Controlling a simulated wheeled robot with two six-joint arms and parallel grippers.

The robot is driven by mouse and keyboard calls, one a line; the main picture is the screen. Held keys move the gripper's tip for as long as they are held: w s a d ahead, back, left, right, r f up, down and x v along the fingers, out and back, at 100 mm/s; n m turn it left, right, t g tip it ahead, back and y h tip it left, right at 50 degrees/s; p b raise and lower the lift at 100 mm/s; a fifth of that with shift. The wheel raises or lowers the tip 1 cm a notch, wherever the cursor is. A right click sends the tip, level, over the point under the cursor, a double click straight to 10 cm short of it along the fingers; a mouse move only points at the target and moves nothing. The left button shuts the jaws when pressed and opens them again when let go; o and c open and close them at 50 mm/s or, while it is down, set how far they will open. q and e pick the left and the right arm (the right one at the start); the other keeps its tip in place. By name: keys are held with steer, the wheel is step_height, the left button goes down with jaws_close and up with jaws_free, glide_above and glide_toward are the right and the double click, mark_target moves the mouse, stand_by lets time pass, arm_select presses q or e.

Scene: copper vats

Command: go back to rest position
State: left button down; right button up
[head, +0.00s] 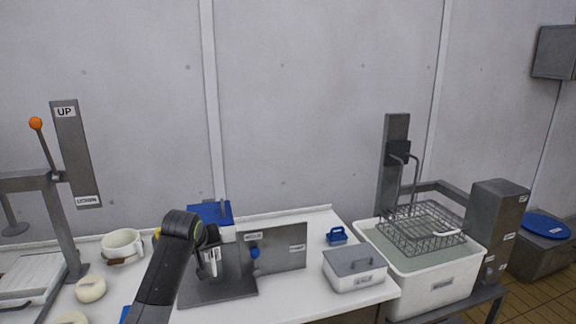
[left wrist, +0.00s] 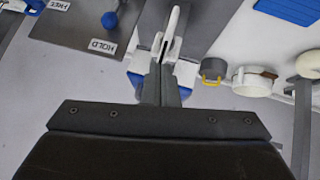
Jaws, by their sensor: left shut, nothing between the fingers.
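My left gripper (head: 212,262) hangs at the end of the black arm in the head view, over the dark base plate (head: 228,289) on the white worktop. In the left wrist view its fingers (left wrist: 162,82) are together, with nothing visibly gripped. A white lever-like part (left wrist: 173,32) shows just beyond the fingertips; whether they touch it I cannot tell. The grey upright panel (head: 280,250) with a blue knob (head: 254,252) stands just right of the gripper. My right gripper is in neither view.
A lidded white box (head: 354,270) and a small blue-handled item (head: 337,236) lie to the right. A wire basket (head: 420,229) sits over the white water tub (head: 440,290). A white mug (head: 122,245) and a lever press (head: 75,160) are left. The space above the worktop's middle is clear.

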arm_select(q)
steer(key=s+a+f+m+g, duration=0.1)
steer(key=s+a+f, duration=0.2)
steer(key=s+f, duration=0.8)
steer(key=s+a+f+m+g, duration=0.1)
steer(key=s+a+f, duration=0.2)
steer(key=s+f, duration=0.7)
steer(key=s+a+r+m+g+y, duration=0.1)
steer(key=s+a+g+y, duration=0.15)
steer(key=s, duration=2.75)
step_height(320, 180, down, 25)
steer(key=a+g+h+b, duration=0.1)
steer(key=a+g, duration=0.1)
steer(key=s+d+f+b, duration=0.1)
steer(key=s+f, duration=1.4)
steer(key=f, duration=0.2)
steer(key=shift+s+d+f+g+h, duration=0.15)
steer(key=shift+s+g+h, duration=0.05)
steer(key=shift+g+h, duration=0.15)
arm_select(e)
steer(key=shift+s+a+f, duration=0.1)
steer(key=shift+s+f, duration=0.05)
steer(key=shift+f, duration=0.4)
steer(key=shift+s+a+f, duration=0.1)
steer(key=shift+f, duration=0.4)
